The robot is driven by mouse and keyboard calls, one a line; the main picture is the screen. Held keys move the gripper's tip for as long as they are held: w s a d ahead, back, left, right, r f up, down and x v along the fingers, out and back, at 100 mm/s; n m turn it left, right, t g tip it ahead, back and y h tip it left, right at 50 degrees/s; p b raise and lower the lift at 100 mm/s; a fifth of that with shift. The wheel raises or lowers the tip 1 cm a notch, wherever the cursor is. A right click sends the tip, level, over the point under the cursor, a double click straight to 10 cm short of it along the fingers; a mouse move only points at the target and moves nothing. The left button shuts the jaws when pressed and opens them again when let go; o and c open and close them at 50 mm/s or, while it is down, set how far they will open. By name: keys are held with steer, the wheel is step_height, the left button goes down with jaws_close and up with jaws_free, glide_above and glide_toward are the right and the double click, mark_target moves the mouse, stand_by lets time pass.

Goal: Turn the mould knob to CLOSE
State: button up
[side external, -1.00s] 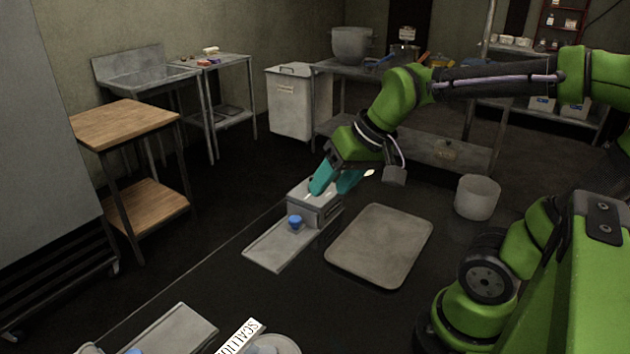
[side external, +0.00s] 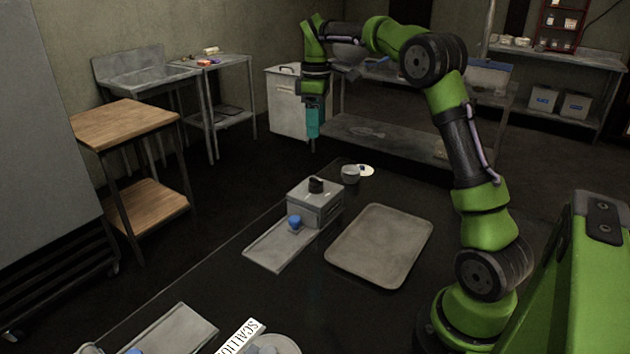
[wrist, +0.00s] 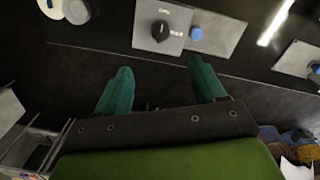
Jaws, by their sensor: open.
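The grey mould box (side external: 314,204) stands on the dark table with a black knob (side external: 316,184) on its top. In the wrist view the box top (wrist: 147,42) shows the knob (wrist: 160,31) with small markings above and to its right, too blurred to read surely. The knob's exact setting is hard to tell. My gripper (side external: 313,135) is raised well above and behind the box, pointing down. In the wrist view its two teal fingers (wrist: 160,66) are spread apart with nothing between them, clear of the knob.
A blue knob (side external: 295,222) sits on the flat plate (side external: 270,248) in front of the box. A grey tray (side external: 380,245) lies to its right. A small grey cup (side external: 350,174) and a white disc (side external: 366,170) stand behind. A wooden-topped stand (side external: 125,122) is at left.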

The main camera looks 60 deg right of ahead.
mark_target(316, 179)
step_height(316, 179, down, 16)
steer(key=shift+f, duration=0.15)
stand_by(0.3)
steer(key=c, duration=1.1)
